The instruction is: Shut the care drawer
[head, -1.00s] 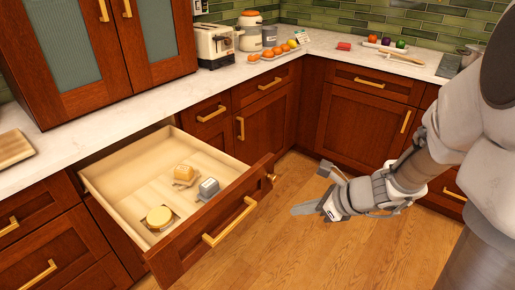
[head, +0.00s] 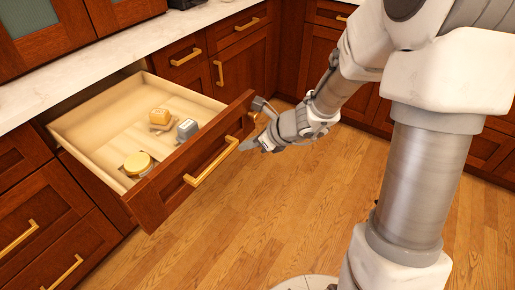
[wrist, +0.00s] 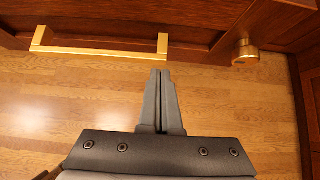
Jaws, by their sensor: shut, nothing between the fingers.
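The care drawer (head: 150,207) is pulled well out in the head view, with a dark red wood front and pale inner walls. A yellow round item (head: 137,163), a tan item (head: 160,117) and a grey item (head: 187,129) lie inside. Its gold bar handle (head: 211,164) also shows in the wrist view (wrist: 98,51). My gripper (head: 243,148) is shut and empty, just outside the drawer front by the handle's right end. In the wrist view its fingertips (wrist: 160,72) point at that end; whether they touch is unclear.
A gold knob (wrist: 246,52) sits right of the handle in the wrist view. Closed cabinets flank the drawer under a white counter (head: 60,73). The wooden floor (head: 250,220) before the drawer is clear apart from my own body.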

